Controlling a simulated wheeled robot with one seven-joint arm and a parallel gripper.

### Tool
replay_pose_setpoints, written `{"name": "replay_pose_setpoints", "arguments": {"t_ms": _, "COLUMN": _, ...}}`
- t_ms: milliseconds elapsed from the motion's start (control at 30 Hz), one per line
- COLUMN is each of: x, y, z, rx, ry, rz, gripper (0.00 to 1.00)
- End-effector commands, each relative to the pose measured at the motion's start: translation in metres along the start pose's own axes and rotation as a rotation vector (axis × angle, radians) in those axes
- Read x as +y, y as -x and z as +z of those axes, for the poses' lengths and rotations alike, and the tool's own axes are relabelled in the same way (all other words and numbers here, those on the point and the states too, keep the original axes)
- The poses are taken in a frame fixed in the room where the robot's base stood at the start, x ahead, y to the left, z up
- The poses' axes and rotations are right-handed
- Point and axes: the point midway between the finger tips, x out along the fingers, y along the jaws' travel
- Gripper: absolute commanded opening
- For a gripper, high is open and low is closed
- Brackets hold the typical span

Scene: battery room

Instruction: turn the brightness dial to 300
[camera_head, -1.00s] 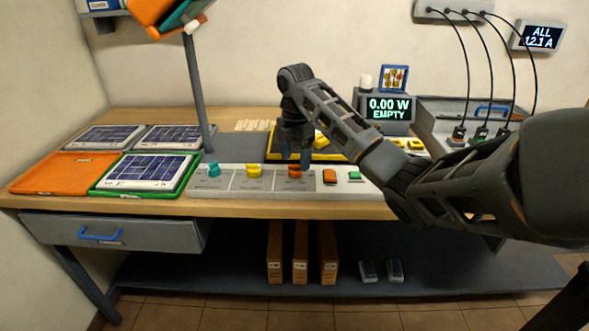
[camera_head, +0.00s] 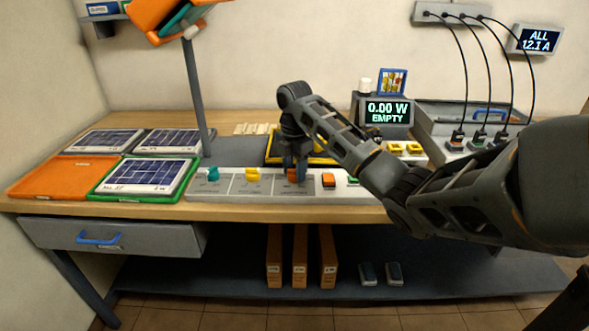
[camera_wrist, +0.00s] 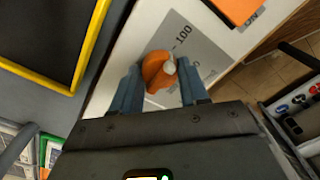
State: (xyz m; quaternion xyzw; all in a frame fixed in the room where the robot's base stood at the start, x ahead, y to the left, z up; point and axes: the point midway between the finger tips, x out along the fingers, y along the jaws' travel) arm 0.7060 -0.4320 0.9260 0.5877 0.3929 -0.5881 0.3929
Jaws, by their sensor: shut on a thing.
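A long light control panel (camera_head: 230,195) lies along the front of the bench. It carries a teal dial (camera_head: 211,173), a yellow dial (camera_head: 252,174) and an orange dial (camera_head: 291,175), each on a grey plate. My gripper (camera_head: 298,172) points down at the orange dial and partly hides it in the head view. In the wrist view the orange dial (camera_wrist: 155,72) sits between the blue fingertips of my gripper (camera_wrist: 157,88), which is shut on it. A printed 100 is legible beside this dial; its other marks are partly hidden or too small to read.
An orange button (camera_head: 328,180) sits just right of the orange dial, with a green button partly behind my arm. A yellow-edged dark tray (camera_head: 272,159) lies behind the panel. A lamp post (camera_head: 197,90) stands left. A display (camera_head: 388,111) reads 0.00 W EMPTY.

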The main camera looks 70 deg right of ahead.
Motion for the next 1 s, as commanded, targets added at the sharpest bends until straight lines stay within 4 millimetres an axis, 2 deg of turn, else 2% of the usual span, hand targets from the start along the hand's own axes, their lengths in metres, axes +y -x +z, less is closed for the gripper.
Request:
{"name": "replay_pose_setpoints", "arguments": {"t_ms": 33, "x": -0.0001, "y": 0.0002, "z": 0.0001, "rx": 0.000, "ry": 0.000, "rz": 0.000, "gripper": 0.24}}
{"name": "replay_pose_setpoints", "arguments": {"t_ms": 167, "x": -0.0001, "y": 0.0002, "z": 0.0001, "rx": 0.000, "ry": 0.000, "rz": -0.001, "gripper": 0.14}}
{"name": "replay_pose_setpoints", "arguments": {"t_ms": 667, "x": -0.0002, "y": 0.0012, "z": 0.0005, "rx": 0.000, "ry": -0.051, "rz": -0.001, "gripper": 0.13}}
{"name": "replay_pose_setpoints", "arguments": {"t_ms": 1000, "x": -0.0002, "y": 0.0037, "z": 0.0000, "rx": 0.002, "ry": -0.208, "rz": -0.002, "gripper": 0.13}}
